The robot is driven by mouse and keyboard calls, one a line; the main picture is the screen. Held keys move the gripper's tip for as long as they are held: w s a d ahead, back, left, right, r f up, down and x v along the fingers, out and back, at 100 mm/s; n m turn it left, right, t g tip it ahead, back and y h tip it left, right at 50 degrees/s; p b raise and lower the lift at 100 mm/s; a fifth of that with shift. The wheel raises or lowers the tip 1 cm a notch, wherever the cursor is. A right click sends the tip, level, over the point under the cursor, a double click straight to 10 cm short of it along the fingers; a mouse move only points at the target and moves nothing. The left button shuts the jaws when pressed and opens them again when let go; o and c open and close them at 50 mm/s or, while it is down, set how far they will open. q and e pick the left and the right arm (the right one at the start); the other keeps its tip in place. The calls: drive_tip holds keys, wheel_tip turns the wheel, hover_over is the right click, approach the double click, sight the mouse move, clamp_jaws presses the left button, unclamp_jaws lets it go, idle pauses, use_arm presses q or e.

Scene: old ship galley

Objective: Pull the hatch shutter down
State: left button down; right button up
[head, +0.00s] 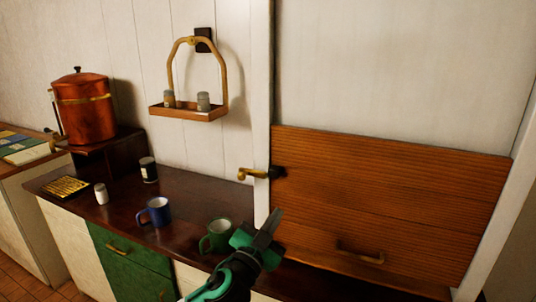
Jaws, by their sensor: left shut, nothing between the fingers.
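The hatch shutter (400,190) is a brown, slatted wooden panel at the right, set between white uprights. A brass pull handle (360,253) is fixed near its lower edge. A brass latch (254,174) with a dark fitting sits on the left upright beside the shutter. My left gripper (269,228) is shut and empty, pointing up in front of the counter near the shutter's lower left corner. It is left of the pull handle and below the latch. I cannot tell whether it touches the shutter. My right gripper is not in view.
A green mug (217,236) stands just left of my left gripper on the dark counter (195,195). A blue mug (155,212), a white shaker (101,194) and a dark jar (148,169) stand farther left. A hanging rack (187,114) holds two small jars above. A copper urn (85,115) stands far left.

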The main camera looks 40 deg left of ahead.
use_arm(q)
drive_tip(key=s+a+r+n+y+p, duration=0.25)
drive_tip(key=a+r+n, duration=0.25)
drive_tip(key=r+n, duration=0.25)
drive_tip(key=p, duration=0.5)
approach(275, 150)
drive_tip(key=w+r, duration=0.2)
drive_tip(key=w+a+r, duration=0.1)
drive_tip(key=w+r, duration=0.1)
drive_tip(key=shift+w+a, duration=0.2)
drive_tip(key=shift+a, duration=0.05)
wheel_tip(275, 150, down, 3)
drive_tip(key=shift+w+r, duration=0.15)
drive_tip(key=shift+r, duration=0.1)
drive_tip(key=shift+f+p, duration=0.3)
drive_tip(key=shift+f, duration=0.7)
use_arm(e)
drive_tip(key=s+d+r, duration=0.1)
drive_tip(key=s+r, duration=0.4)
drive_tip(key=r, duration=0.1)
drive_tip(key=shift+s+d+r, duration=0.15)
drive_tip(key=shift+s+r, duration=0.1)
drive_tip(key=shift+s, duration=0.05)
